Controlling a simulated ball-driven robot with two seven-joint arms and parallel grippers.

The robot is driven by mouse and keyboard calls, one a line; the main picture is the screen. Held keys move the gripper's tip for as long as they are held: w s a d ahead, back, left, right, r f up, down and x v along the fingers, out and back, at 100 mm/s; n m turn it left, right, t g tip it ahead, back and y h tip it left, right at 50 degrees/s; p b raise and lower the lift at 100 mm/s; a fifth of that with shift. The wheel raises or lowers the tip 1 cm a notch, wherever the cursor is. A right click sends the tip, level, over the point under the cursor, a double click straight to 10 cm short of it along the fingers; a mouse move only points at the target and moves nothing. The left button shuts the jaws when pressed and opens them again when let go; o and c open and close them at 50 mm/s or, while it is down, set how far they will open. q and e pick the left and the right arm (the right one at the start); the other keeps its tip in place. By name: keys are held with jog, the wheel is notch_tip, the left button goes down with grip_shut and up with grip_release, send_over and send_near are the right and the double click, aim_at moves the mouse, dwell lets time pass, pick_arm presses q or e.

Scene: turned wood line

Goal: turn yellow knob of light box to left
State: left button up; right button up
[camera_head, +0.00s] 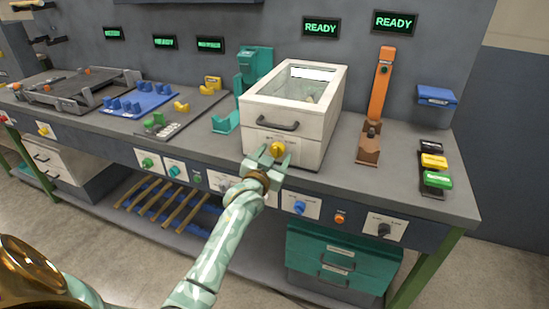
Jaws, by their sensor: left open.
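A white box with a glass-topped lid (259,109) stands on the workbench in the middle of the head view, with a dark handle on its front. A yellow knob (278,149) sits low on this front face. My left gripper (274,157) is open right in front of the knob, its fingertips at either side of it in the picture. I cannot tell whether they touch it. The gripper covers part of the front face below the knob. My right gripper is not in view.
An orange upright device (380,88) stands to the right of the box, and a teal stand (253,64) to its left. Black, yellow and green blocks (434,161) lie at the right end. Labelled controls, including a blue knob (299,208), line the bench's front panel.

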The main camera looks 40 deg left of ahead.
pick_arm(q)
jog(key=shift+c, duration=0.3)
jog(key=c, duration=0.9)
jog(key=shift+c, duration=0.2)
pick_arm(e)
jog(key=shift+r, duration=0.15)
pick_arm(q)
jog(key=shift+r+n+p, duration=0.2)
jog(key=shift+n+p, duration=0.7)
jog(key=shift+p, duration=0.4)
jog(key=shift+d+n+p, duration=0.1)
jog(key=shift+n+p, duration=1.3)
jog(key=shift+n, duration=0.1)
jog(key=shift+n+p, duration=0.9)
jog(key=shift+n, duration=0.3)
jog(key=shift+f+n+p, duration=0.1)
jog(key=shift+n+p, duration=0.45)
jog(key=shift+n, duration=0.35)
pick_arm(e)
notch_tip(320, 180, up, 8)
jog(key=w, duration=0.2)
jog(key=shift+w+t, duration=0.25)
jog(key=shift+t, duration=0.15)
pick_arm(q)
jog(key=shift+n, duration=0.5)
